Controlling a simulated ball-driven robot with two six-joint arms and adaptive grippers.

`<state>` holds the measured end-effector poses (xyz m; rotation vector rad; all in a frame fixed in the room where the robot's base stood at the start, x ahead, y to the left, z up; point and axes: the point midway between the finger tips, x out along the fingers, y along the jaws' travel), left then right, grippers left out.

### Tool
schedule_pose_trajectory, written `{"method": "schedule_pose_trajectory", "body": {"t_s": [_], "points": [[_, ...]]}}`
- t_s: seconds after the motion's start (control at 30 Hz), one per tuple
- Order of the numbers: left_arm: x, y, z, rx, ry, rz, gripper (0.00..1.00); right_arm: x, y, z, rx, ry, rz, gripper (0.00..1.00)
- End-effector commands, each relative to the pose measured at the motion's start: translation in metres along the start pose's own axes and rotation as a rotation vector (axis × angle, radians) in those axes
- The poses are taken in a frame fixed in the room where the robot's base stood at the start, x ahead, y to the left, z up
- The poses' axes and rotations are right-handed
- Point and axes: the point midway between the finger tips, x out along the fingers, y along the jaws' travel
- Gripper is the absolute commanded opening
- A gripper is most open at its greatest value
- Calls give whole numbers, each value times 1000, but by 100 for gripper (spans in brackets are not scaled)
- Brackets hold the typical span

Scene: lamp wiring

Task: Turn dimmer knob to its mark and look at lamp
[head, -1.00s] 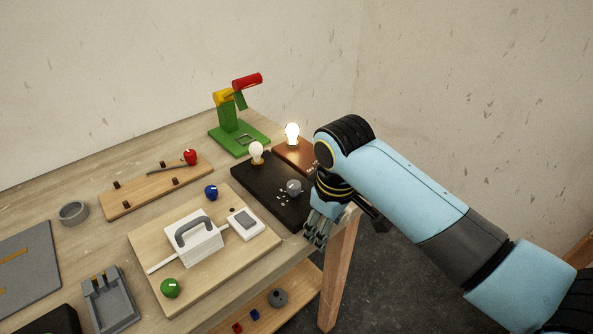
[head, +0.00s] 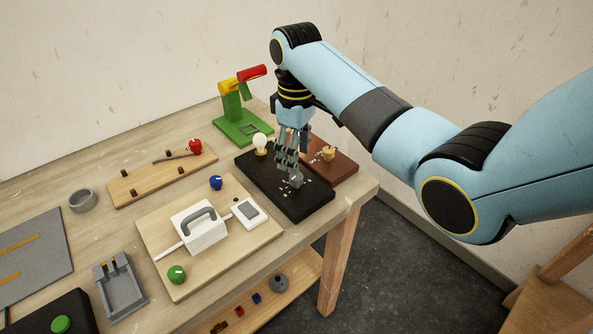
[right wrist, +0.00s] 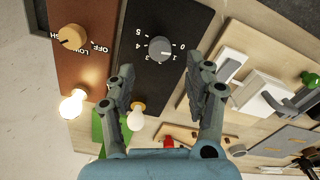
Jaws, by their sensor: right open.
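A grey knob (right wrist: 161,48) ringed by numbers sits on a black board (head: 313,205); it also shows in the head view (head: 296,181). My right gripper (head: 289,170) points down close above this knob. In the right wrist view its open fingers (right wrist: 160,68) are spread, with the knob beyond them and nothing held. I cannot read the knob's pointer or mark. A white bulb (head: 260,142) stands on the black board. A brown board (head: 345,166) carries an orange-tan knob (head: 328,153) beside an "OFF" label. Its glowing bulb (right wrist: 72,104) is hidden in the head view. My left gripper is out of view.
A wooden board (head: 240,238) with a white handled box (head: 200,230) lies left of the black board. A green stand (head: 236,122) with a red arm stands behind. The table's right edge is near the brown board.

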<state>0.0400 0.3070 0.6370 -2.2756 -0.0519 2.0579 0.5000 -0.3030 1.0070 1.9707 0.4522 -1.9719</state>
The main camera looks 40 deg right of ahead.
Motion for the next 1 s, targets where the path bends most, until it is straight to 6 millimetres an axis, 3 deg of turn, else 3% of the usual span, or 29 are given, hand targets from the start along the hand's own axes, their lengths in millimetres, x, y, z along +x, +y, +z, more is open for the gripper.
{"method": "schedule_pose_trajectory", "body": {"t_s": [0.1, 0.3, 0.7, 1.0], "points": [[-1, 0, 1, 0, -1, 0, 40, 25, 0, 1, 1, -3, -2, 53], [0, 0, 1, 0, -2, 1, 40, 52, 0, 0, 1, 0, 0, 53], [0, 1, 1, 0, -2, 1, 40, 60, 0, 0, 1, 1, 1, 52], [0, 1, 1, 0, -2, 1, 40, 60, 0, 0, 1, 1, 1, 13]]}}
